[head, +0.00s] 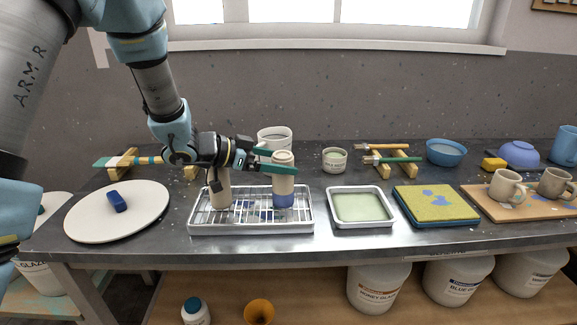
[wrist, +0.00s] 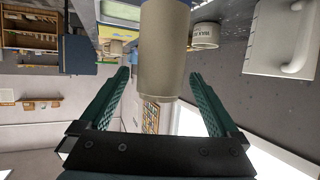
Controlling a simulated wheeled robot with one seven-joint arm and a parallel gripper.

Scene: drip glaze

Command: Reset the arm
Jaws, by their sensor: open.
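My gripper (head: 282,162) has green fingers and reaches from the left, level, at the upper part of a beige cylinder with a blue base (head: 284,189). The cylinder stands upright on a wire rack in a metal tray (head: 250,227). In the wrist view my gripper (wrist: 158,76) is open, and the cylinder (wrist: 163,50) shows between the fingertips with a gap on each side. A second beige cylinder (head: 220,190) stands on the rack's left part, below my wrist, which hides its top.
A round white board with a blue block (head: 117,201) is at left. A white mug (head: 274,137) and a small jar (head: 334,160) stand behind the rack. A pale shallow tray (head: 360,208), a yellow sponge pad (head: 437,202) and mugs on a board are at right.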

